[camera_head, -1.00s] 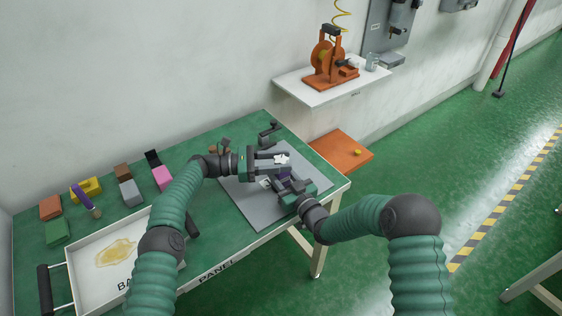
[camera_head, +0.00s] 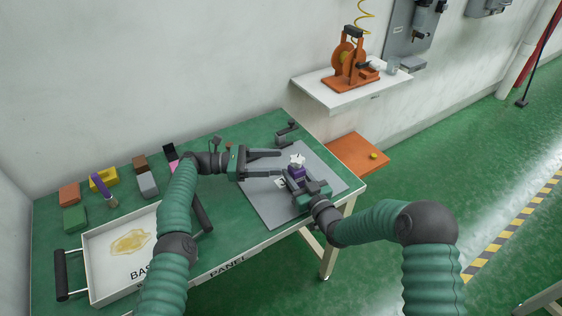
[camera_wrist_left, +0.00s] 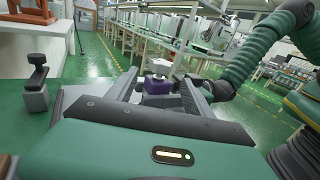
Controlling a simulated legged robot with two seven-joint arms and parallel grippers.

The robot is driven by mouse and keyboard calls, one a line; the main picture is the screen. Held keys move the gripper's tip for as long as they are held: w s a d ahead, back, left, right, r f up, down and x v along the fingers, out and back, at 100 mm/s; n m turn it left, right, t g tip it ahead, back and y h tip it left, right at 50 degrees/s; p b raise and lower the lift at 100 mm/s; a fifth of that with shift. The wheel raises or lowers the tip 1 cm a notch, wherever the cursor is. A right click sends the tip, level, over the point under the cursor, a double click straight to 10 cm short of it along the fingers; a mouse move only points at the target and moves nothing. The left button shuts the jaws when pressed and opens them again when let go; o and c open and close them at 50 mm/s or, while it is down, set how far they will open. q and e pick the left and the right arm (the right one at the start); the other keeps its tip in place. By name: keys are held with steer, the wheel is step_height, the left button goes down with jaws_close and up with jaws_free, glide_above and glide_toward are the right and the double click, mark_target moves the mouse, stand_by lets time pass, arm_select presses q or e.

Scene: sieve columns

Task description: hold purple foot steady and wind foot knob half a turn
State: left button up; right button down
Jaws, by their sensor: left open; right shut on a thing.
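The purple foot (camera_head: 296,171) stands over the grey mat at the table's right end. A white lobed knob (camera_head: 298,159) sits on its top. My right gripper (camera_head: 302,183) is shut on the foot from the near side; its fingertips are partly hidden. My left gripper (camera_head: 281,164) is open and empty, its fingers pointing right, with the knob just past the fingertips. In the left wrist view the purple foot (camera_wrist_left: 157,87) and white knob (camera_wrist_left: 159,67) appear ahead, between the spread fingers, and I see no contact with them.
The grey mat (camera_head: 262,205) lies below both grippers. A dark clamp-like fixture (camera_head: 287,134) stands behind it. A white tray (camera_head: 100,283) and several coloured blocks (camera_head: 75,218) occupy the table's left side. A white shelf (camera_head: 330,92) with an orange machine is beyond.

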mark_target(291, 162)
arm_select(q)
steer(key=shift+r, duration=0.1)
step_height(291, 162, up, 7)
steer(key=w+n+t+h, duration=0.1)
steer(key=t+h, duration=0.1)
steer(key=t, duration=0.3)
steer(key=s+a+f+n+t+y, duration=0.1)
steer(key=s+f+n+t+y, duration=0.45)
steer(key=s+n+y, duration=0.2)
steer(key=shift+m+h, duration=0.45)
steer(key=x, duration=0.7)
steer(key=f+x, duration=0.1)
steer(key=x, duration=0.3)
steer(key=shift+d, duration=0.3)
steer(key=shift+w, duration=0.1)
jaws_close()
steer(key=shift+g+h, duration=0.25)
steer(key=shift+h, duration=0.05)
